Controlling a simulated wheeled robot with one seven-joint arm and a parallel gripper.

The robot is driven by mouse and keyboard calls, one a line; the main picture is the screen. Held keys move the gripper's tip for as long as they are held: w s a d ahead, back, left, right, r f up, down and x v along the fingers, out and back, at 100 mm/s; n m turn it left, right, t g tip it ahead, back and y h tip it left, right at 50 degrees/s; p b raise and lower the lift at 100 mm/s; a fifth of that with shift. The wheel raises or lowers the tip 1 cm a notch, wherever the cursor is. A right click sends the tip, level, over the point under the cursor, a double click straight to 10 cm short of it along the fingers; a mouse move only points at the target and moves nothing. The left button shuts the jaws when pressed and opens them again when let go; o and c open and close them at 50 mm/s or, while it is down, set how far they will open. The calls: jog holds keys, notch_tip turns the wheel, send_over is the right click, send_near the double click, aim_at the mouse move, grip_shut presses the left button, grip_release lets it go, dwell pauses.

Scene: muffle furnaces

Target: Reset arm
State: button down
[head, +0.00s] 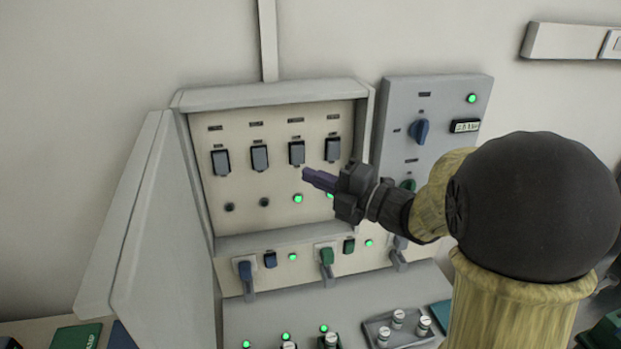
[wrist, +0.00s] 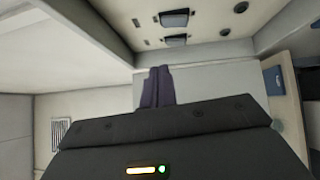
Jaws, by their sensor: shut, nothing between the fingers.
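My gripper (head: 306,174) is shut and empty in the head view, its dark purple fingers pointing left in front of the open panel box (head: 270,225). The fingers also show in the wrist view (wrist: 157,88), pressed together. Several grey switches sit in a row on the panel, such as one switch (head: 260,157) left of the fingertips. Whether the fingers touch the panel cannot be told. My arm hides the lower right part of the scene in the head view.
The box's open door (head: 150,225) stands at the left. A grey control box (head: 450,110) with a blue knob (head: 419,131) is at the right. A small tray (head: 410,339) holds white-topped pieces.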

jog(key=shift+a, duration=0.15)
jog(key=w+d+f+m+t+h, duration=0.1)
jog(key=d+f+m+t+h, duration=0.1)
jog(key=d+f+m+h, duration=1.35)
jog(key=s+f+m+g, duration=0.3)
jog(key=s+m+g, duration=0.1)
jog(key=s+m, duration=0.3)
jog(key=s+f+m+g, duration=0.4)
jog(key=s+m, duration=0.4)
jog(key=s, duration=0.2)
jog(key=shift+s+a+g+h, duration=0.15)
jog(key=shift+s+g+h, duration=0.2)
jog(key=shift+g, duration=0.15)
jog(key=shift+w, duration=0.1)
